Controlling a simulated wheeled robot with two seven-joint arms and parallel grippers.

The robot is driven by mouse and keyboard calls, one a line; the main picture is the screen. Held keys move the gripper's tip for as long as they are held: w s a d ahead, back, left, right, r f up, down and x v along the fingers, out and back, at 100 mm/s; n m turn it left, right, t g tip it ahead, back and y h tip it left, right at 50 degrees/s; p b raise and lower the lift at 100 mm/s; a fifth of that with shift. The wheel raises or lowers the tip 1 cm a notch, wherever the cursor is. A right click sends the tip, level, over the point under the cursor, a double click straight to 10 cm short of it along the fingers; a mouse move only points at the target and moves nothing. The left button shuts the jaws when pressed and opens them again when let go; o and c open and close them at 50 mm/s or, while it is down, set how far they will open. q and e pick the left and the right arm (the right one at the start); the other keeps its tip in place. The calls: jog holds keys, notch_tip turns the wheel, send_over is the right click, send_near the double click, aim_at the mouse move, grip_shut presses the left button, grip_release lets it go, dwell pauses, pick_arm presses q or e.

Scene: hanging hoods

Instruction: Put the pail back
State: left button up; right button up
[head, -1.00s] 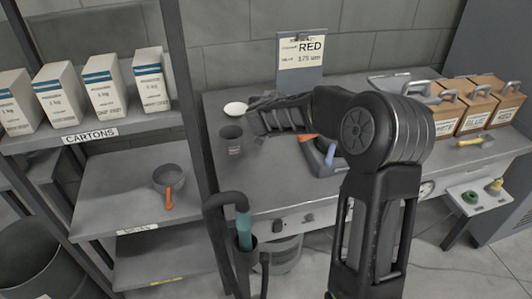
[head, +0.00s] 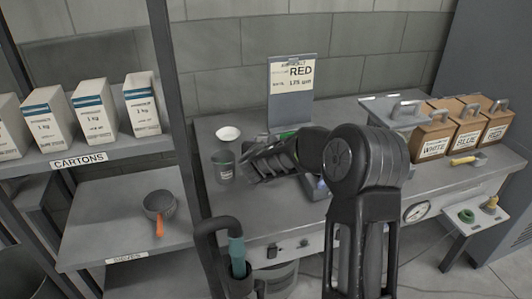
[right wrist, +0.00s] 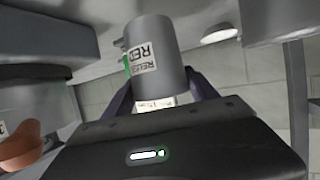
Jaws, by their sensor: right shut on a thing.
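A grey pail-like cup (head: 223,167) is on the left part of the bench, below a white bowl in the head view. My right gripper (head: 243,166) reaches it from the right; its fingertips are dark and partly blurred against the bench. In the right wrist view the grey cylinder (right wrist: 160,40) with a white label reading RED stands between the two fingers, and the gripper (right wrist: 160,92) is shut on it. Whether its base touches the bench is unclear. My left gripper is not in view.
The white bowl (head: 228,133) sits close behind the cup. A RED sign (head: 291,92) stands at the back. Labelled boxes (head: 433,140) fill the bench's right side. A shelf at left holds cartons (head: 95,112) and an orange-handled pan (head: 160,206).

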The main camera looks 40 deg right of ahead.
jog(key=shift+f, duration=1.5)
jog(key=shift+f+b, duration=0.2)
jog(key=shift+b, duration=0.1)
jog(key=o, duration=1.6)
jog(key=shift+r, duration=0.1)
jog(key=shift+r, duration=0.15)
jog(key=v, duration=1.2)
jog(key=shift+p, duration=0.35)
